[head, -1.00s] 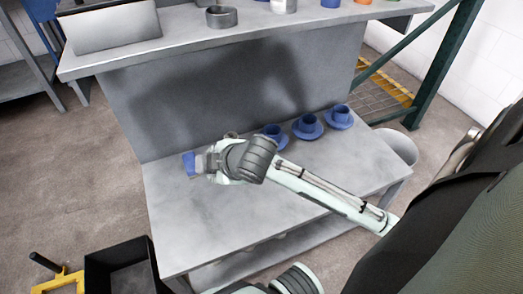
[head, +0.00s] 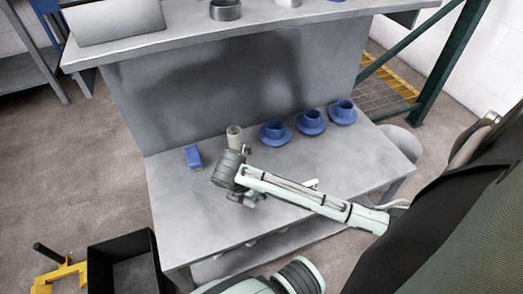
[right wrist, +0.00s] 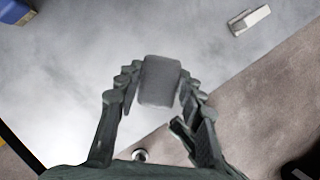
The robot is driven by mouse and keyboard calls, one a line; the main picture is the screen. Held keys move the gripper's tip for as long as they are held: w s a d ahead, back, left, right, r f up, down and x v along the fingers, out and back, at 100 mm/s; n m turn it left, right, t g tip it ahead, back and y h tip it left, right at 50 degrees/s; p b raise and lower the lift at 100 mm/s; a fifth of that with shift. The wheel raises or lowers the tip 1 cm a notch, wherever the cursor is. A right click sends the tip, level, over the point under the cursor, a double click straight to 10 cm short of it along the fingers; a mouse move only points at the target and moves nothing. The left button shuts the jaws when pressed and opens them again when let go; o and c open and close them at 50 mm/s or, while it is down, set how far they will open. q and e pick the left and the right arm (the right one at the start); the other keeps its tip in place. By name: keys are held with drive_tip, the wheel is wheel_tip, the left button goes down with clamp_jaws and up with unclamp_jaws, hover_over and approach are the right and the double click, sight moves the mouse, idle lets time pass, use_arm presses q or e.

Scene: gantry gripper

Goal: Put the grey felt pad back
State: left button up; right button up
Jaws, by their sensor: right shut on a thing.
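The grey felt pad (right wrist: 159,80) is a small rounded grey block between the fingers of my right gripper (right wrist: 155,92) in the right wrist view. The gripper is shut on it, above the grey bench top (head: 185,215). In the head view my right arm reaches in from the right, with its wrist over the middle of the bench. The fingers and the pad are mostly hidden under the wrist there. My left gripper is not in view.
A blue block (head: 193,157) and a beige cylinder (head: 234,136) stand behind my right wrist. Three blue cups on saucers (head: 310,122) line the bench's back right. A small white piece (right wrist: 249,19) lies near the bench edge. A black bin (head: 97,268) stands at the lower left.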

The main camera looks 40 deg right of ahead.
drive_tip(key=d+f, duration=0.2)
drive_tip(key=d, duration=0.1)
drive_tip(key=shift+f, duration=1.95)
drive_tip(key=o, duration=1)
